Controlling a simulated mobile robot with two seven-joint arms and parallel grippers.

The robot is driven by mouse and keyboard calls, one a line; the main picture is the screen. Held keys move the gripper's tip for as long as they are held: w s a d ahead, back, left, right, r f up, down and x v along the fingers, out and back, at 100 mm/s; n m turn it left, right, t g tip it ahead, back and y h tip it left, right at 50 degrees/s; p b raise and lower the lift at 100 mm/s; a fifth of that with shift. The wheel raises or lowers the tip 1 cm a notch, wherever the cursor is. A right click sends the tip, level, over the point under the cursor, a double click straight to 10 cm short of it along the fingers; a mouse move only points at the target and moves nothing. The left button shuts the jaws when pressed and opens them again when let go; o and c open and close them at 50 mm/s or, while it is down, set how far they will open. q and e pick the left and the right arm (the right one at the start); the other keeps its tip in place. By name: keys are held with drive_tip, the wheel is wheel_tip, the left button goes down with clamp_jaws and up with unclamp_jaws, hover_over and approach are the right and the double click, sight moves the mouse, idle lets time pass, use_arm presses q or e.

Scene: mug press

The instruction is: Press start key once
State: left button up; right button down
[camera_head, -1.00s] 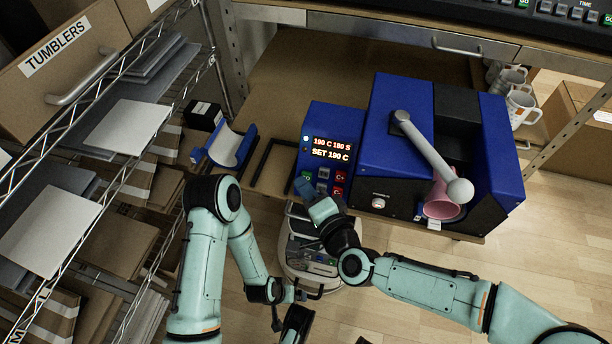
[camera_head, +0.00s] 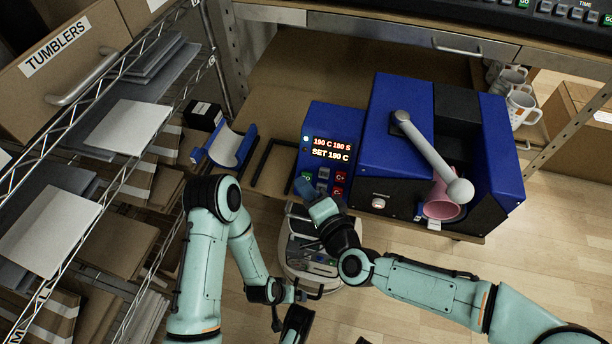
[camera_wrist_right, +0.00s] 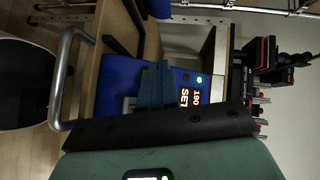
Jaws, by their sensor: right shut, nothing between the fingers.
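The blue control box (camera_head: 345,124) has a lit display (camera_head: 332,148) reading 190 C 180 S and SET 190 C. A green GO key (camera_head: 306,176) sits on its left below the display, with grey and red keys beside it. My right gripper (camera_head: 302,184) is shut and empty, its blue tips just below the GO key; I cannot tell if they touch it. In the right wrist view the shut fingers (camera_wrist_right: 153,66) lie in front of the box and hide the keys. My left gripper (camera_head: 297,322) is low at the bottom centre, its jaws unclear.
The blue mug press (camera_head: 393,110) stands right of the box, with a grey lever (camera_head: 428,147) and a pink mug (camera_head: 440,202) inside. A blue curved holder (camera_head: 228,149) and a black frame lie to the left. White mugs (camera_head: 521,106) stand at right. A wire shelf lines the left.

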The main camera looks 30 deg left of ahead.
drive_tip(key=shift+w+f, duration=0.1)
drive_tip(key=shift+w, duration=0.05)
idle(0.5)
drive_tip(key=shift+w+a+f+b, duration=0.1)
drive_tip(key=shift+w+f+b, duration=0.05)
drive_tip(key=shift+w+b, duration=0.15)
drive_tip(key=shift+w+f+b, duration=0.25)
drive_tip(key=shift+w+b, duration=0.05)
idle(0.7)
drive_tip(key=shift+s+r, duration=0.1)
idle(0.4)
drive_tip(key=shift+s+r+p, duration=0.35)
drive_tip(key=shift+s+p, duration=0.05)
drive_tip(key=shift+s, duration=0.2)
drive_tip(key=s+r, duration=0.1)
drive_tip(key=s+d+p, duration=0.1)
drive_tip(key=s+r+p, duration=0.1)
drive_tip(key=s, duration=0.1)
drive_tip(key=shift+s+d+r, duration=0.1)
drive_tip(key=shift+d+r, duration=0.05)
drive_tip(key=shift+r, duration=0.15)
idle(0.7)
